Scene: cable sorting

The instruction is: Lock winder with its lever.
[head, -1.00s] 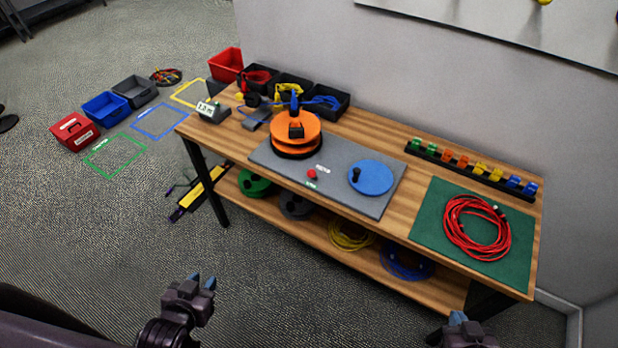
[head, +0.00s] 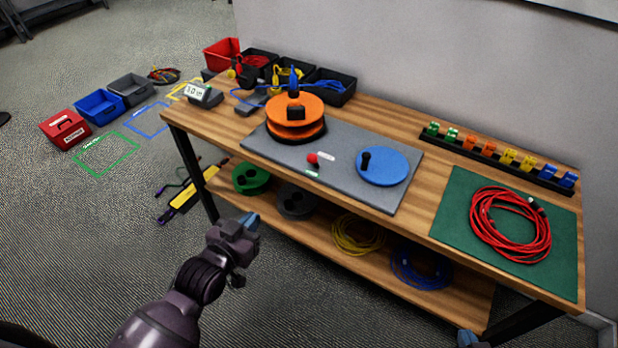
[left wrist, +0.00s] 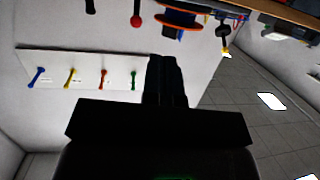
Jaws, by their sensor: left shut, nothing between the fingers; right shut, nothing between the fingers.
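The winder's orange reel (head: 294,112) stands on a grey board on the workbench, with a black base and a blue piece on top. A lever with a red knob (head: 313,158) is on the board just in front of it. A blue disc with a black crank handle (head: 382,167) lies to the right. My left gripper (head: 250,221) is shut and empty, in front of the bench and apart from the winder. The left wrist view shows its fingers (left wrist: 167,80), the reel (left wrist: 180,18) and the red knob (left wrist: 136,20). My right gripper (head: 468,340) barely shows at the bottom edge, shut.
The workbench (head: 440,158) has a red cable coil (head: 510,226) on a green mat at right and a rack of coloured clips (head: 490,158) behind. Black bins (head: 332,88) stand at the back. The lower shelf (head: 320,222) holds reels and coils. The board's front part is mostly clear.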

